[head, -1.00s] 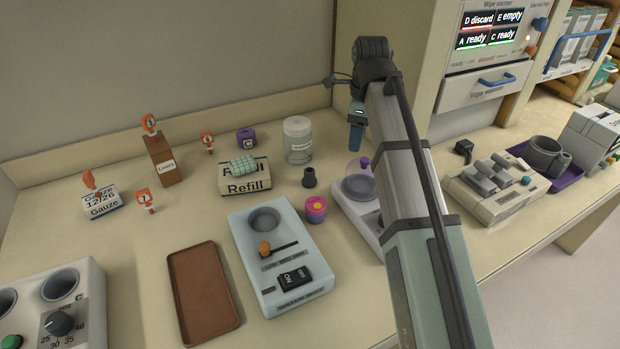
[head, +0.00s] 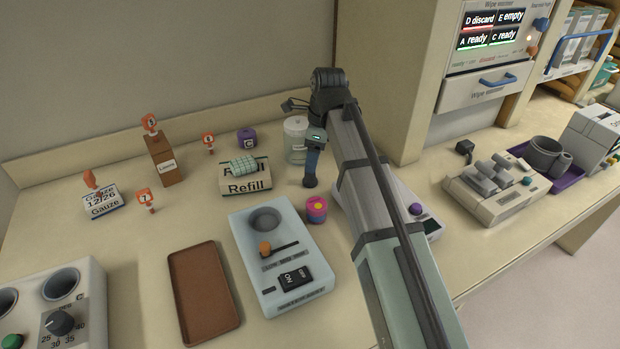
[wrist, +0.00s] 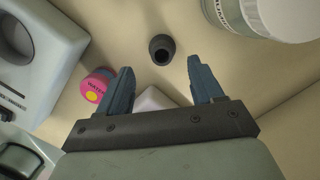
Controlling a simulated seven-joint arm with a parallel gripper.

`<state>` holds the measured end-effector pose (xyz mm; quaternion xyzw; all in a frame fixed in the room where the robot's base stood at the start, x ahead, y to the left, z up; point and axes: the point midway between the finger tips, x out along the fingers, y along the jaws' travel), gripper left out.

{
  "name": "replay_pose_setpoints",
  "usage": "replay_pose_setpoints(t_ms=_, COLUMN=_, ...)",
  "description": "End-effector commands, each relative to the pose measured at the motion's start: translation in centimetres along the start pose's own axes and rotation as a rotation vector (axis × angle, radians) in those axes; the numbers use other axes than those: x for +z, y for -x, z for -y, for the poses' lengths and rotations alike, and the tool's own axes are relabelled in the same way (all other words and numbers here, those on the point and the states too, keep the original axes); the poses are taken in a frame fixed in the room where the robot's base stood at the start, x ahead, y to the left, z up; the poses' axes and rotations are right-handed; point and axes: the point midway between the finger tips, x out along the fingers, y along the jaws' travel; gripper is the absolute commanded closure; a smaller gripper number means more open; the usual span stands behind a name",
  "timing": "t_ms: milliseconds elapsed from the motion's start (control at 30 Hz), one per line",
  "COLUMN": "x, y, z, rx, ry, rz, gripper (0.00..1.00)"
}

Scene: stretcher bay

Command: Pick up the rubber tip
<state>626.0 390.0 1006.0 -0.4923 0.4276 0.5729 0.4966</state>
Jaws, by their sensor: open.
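The rubber tip (wrist: 162,49) is a small dark grey piece with a round hole in its top. It stands on the counter in the wrist view, just beyond the gap between my fingertips, with nothing touching it there. My gripper (wrist: 159,72) is open, with its two blue fingers apart and nothing between them. In the head view my gripper (head: 312,168) points down over the rubber tip (head: 310,182) and hides most of it; only its lower part shows.
A pink pot (head: 317,209) stands close by, near the left finger in the wrist view. A clear jar (head: 295,140) is behind my gripper. A brown tray (head: 205,290) is empty.

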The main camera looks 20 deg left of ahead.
Motion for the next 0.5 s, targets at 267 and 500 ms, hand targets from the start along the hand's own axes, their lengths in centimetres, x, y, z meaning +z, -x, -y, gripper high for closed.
replay_pose_setpoints(t_ms=267, x=0.0, y=-1.0, z=0.0, rx=-0.001, ry=0.000, rz=0.000, gripper=0.34)
replay_pose_setpoints(t_ms=500, x=0.1, y=-3.2, z=0.2, rx=0.001, ry=0.000, rz=-0.001, gripper=0.34)
